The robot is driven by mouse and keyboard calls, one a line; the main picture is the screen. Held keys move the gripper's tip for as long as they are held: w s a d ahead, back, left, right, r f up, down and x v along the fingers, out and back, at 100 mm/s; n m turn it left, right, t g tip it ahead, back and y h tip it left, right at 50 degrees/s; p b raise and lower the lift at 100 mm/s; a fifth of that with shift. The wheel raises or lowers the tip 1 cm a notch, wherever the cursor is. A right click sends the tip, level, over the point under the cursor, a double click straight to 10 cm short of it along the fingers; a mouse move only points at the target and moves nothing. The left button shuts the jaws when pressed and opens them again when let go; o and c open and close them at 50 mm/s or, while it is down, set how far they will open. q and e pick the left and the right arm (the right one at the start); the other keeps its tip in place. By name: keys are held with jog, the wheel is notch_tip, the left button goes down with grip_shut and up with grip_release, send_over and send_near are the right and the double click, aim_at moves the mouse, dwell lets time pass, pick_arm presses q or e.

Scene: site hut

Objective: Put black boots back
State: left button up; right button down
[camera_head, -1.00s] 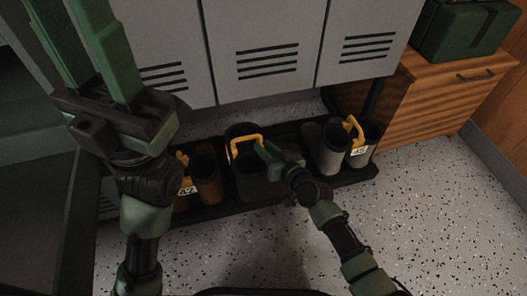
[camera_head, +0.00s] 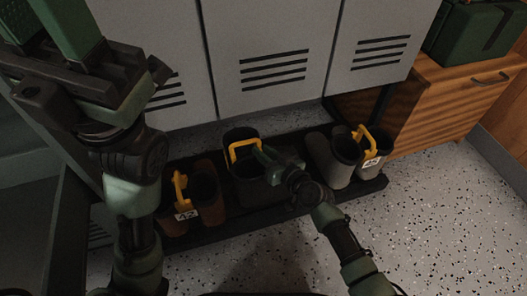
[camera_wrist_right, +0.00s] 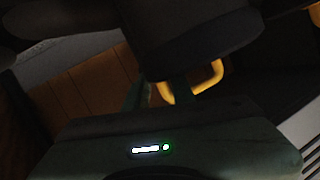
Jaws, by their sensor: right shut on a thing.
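The black boots (camera_head: 255,190) stand in the middle of the low black rack, joined by a yellow clip handle (camera_head: 243,146). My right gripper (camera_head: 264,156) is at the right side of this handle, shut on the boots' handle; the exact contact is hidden. In the right wrist view the yellow handle (camera_wrist_right: 207,88) shows beside my fingers, below a large dark shape. My left gripper (camera_head: 45,28) is raised at the upper left, its green fingers apart and empty, away from the boots.
Brown boots (camera_head: 207,195) with tag 42 stand left on the rack (camera_head: 285,212); grey boots (camera_head: 335,160) with a yellow clip and tag stand right. Grey lockers (camera_head: 265,40) rise behind. A wooden cabinet (camera_head: 430,110) with a green case (camera_head: 475,40) is right. The speckled floor in front is clear.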

jog(key=c, duration=1.6)
grip_release()
jog(key=shift+f, duration=0.1)
jog(key=o, duration=0.4)
jog(key=shift+o, duration=0.2)
jog(key=shift+s+d, duration=0.1)
